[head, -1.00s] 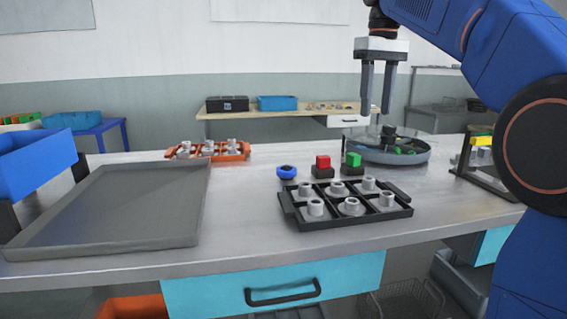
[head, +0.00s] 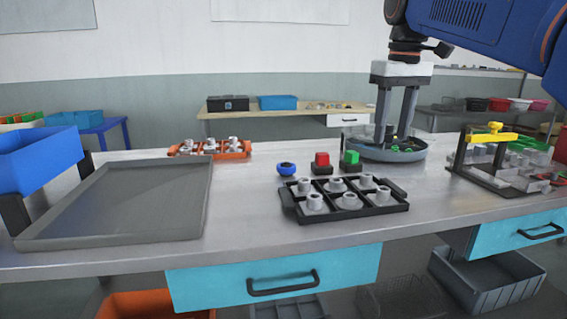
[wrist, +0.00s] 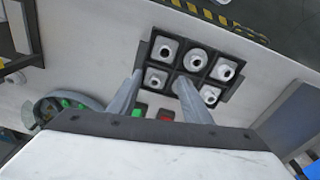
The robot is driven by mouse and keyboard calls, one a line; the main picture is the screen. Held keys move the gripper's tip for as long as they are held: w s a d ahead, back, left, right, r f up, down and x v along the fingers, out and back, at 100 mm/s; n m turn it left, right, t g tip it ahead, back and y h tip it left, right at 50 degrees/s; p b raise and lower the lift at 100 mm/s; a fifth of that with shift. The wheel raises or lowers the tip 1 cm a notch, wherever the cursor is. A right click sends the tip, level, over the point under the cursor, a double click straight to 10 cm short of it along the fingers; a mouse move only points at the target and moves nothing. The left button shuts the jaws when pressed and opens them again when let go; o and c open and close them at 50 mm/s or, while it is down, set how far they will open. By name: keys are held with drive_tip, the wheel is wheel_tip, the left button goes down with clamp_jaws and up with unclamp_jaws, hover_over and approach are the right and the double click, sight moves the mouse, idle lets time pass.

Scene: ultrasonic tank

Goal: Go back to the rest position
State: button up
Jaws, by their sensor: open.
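My gripper (head: 393,140) is open and empty in the head view. It hangs pointing down above the worktop, in front of the round grey tank (head: 412,152) at the back right, and hides part of it. In the wrist view my gripper's two fingers (wrist: 155,95) are spread apart with nothing between them. Beyond them lies the black compartment tray (wrist: 222,50) with several grey parts. The tray also shows at the middle of the table in the head view (head: 349,216).
A red button (head: 322,159), a green button (head: 351,157) and a blue knob (head: 286,169) stand behind the tray. An orange rack (head: 210,153) and a flat grey tray (head: 125,205) are at left. A stand with a yellow handle (head: 490,138) is at right.

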drive_tip(key=s+d+f+m+t, duration=0.2)
drive_tip(key=s+f, duration=1)
drive_tip(key=f, duration=0.4)
drive_tip(key=s+d+f+m+t, duration=0.1)
drive_tip(key=s+d+f+m, duration=0.1)
drive_tip(key=s+f, duration=1.1)
wheel_tip(320, 180, down, 4)
drive_tip(key=shift+d+f+t, duration=0.1)
drive_tip(key=shift+d+t, duration=0.15)
drive_tip(key=shift+t, duration=0.15)
